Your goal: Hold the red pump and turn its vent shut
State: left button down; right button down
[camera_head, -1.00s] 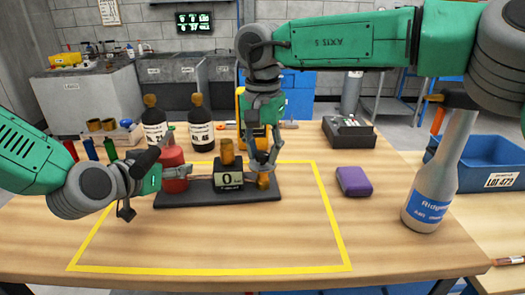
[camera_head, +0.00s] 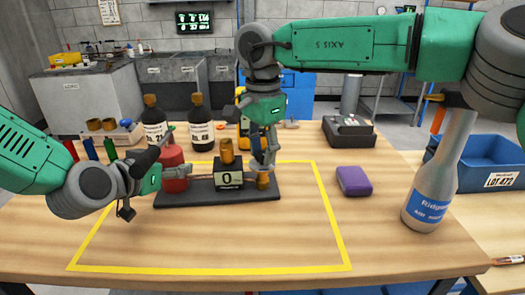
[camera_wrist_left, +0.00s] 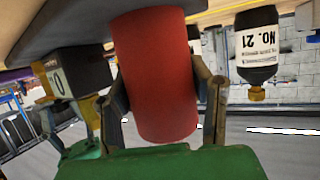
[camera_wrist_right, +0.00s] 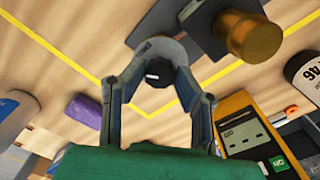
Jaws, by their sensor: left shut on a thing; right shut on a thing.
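The red pump (camera_head: 174,170) stands upright at the left end of a dark base plate (camera_head: 222,196). My left gripper (camera_head: 160,171) is shut on it; in the left wrist view the fingers lie on both sides of the red cylinder (camera_wrist_left: 157,80). The brass vent (camera_head: 263,181) sits at the plate's right end. My right gripper (camera_head: 264,167) points down and is shut on it from above. In the right wrist view the fingertips close around a small dark round part (camera_wrist_right: 158,73), and the vent's brass is mostly hidden.
A black counter box (camera_head: 229,179) reading 0 stands between pump and vent, with a brass cylinder (camera_head: 227,151) on top. Two dark bottles (camera_head: 201,131) stand behind. A purple block (camera_head: 354,181) and a grey bottle (camera_head: 430,190) are at right. The yellow-outlined front area is clear.

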aim_at(261, 153)
jog(key=shift+a, duration=0.15)
jog(key=c, duration=1.2)
grip_release()
jog(key=shift+r, duration=0.15)
notch_tip(261, 153, up, 12)
jog(key=shift+w+f, duration=0.1)
jog(key=shift+f, duration=0.1)
